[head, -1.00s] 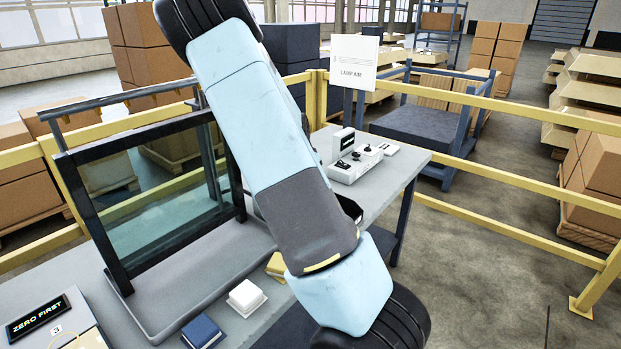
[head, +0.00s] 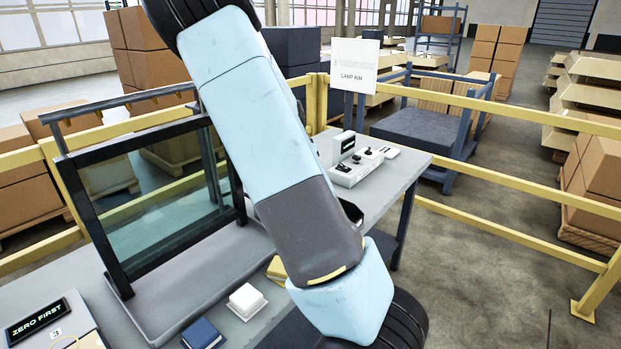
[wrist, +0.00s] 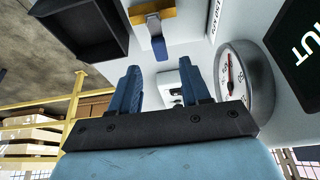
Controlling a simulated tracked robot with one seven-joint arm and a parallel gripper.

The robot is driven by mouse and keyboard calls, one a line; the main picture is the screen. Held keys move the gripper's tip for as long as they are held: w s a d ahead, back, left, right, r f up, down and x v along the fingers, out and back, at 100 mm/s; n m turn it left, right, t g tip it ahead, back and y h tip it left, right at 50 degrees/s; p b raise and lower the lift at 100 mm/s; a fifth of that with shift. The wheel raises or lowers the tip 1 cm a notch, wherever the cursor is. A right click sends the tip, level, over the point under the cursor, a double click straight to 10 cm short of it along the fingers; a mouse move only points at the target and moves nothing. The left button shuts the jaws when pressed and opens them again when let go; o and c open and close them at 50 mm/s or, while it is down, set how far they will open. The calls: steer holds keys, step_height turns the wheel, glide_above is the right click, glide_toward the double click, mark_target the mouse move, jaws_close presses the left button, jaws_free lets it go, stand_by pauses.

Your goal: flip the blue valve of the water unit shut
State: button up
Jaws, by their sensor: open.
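The blue valve lever (wrist: 158,46) shows at the top middle of the wrist view, below a brass-coloured part (wrist: 153,16) on a pale panel. My gripper (wrist: 158,68) is open, its two blue fingers apart and nothing held between them. The lever appears just beyond the fingertips, in line with the gap; I see no contact. A round white gauge (wrist: 236,78) with a red needle is right of the fingers. A dark display (wrist: 300,40) with partly cut-off white letters is at the upper right. In the head view, the gripper and valve are not visible.
A black open box (wrist: 80,32) is at the wrist view's upper left. In the head view, a grey bench (head: 402,180) carries a dark-framed glass screen (head: 158,195), a white control box (head: 357,168) and small blocks. Yellow railings (head: 520,195) stand behind it.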

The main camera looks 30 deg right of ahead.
steer(key=v, duration=0.8)
steer(key=shift+r, duration=0.15)
steer(key=s+a+r+n+t+y, duration=0.1)
steer(key=s+a+r+n, duration=0.3)
steer(key=s, duration=0.6)
steer(key=s+a+r+n+t+y, duration=0.1)
steer(key=s+a+r+n, duration=0.3)
steer(key=s+a, duration=0.4)
steer(key=s+a+r+n+t+y, duration=0.2)
steer(key=s+a+r+n, duration=0.3)
steer(key=s, duration=0.8)
steer(key=shift+a+n, duration=0.6)
steer(key=shift+a, duration=0.4)
steer(key=shift+r, duration=0.1)
